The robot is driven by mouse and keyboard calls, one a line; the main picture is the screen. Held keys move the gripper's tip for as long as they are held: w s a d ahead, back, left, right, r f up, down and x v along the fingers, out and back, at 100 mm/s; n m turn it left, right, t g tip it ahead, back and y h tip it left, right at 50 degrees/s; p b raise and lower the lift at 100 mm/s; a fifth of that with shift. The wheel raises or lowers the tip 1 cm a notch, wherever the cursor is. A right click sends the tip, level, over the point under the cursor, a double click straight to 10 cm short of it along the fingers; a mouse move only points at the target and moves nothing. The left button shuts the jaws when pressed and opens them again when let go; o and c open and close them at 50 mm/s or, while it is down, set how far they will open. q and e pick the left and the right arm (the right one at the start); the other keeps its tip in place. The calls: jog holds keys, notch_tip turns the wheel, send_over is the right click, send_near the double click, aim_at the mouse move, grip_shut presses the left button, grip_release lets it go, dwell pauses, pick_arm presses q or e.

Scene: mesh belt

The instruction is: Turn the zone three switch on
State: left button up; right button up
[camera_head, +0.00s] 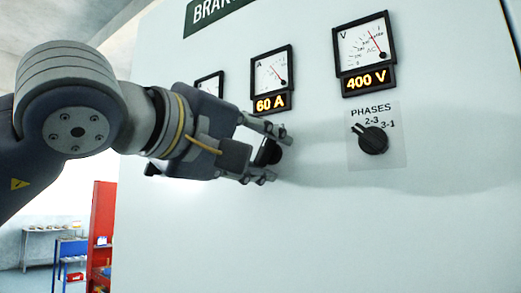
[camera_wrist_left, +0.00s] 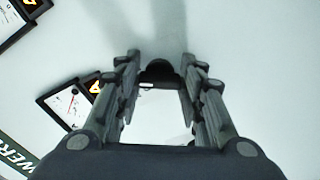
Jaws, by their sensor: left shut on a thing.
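My left gripper (camera_head: 270,154) is at the pale panel (camera_head: 300,230), below the 60 A meter. Its two fingers are shut on a black knob (camera_head: 272,151) that stands out from the panel. In the left wrist view the knob (camera_wrist_left: 160,71) sits between the two fingertips (camera_wrist_left: 160,64). The knob's label and marks are hidden, so I cannot read whether it is the zone three switch or which way it points. My right gripper is in neither view.
To the right is a PHASES selector (camera_head: 373,140) under a 400 V meter (camera_head: 364,45). The 60 A meter (camera_head: 272,75) is above my gripper, with another meter (camera_head: 211,84) to its left. The panel's lower part is bare. A red cabinet (camera_head: 101,230) and a blue rack (camera_head: 70,255) stand lower left.

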pick_arm(q)
jog(key=shift+f, duration=0.1)
dwell(0.4)
jog(key=o, duration=1.1)
jog(key=v, duration=1.2)
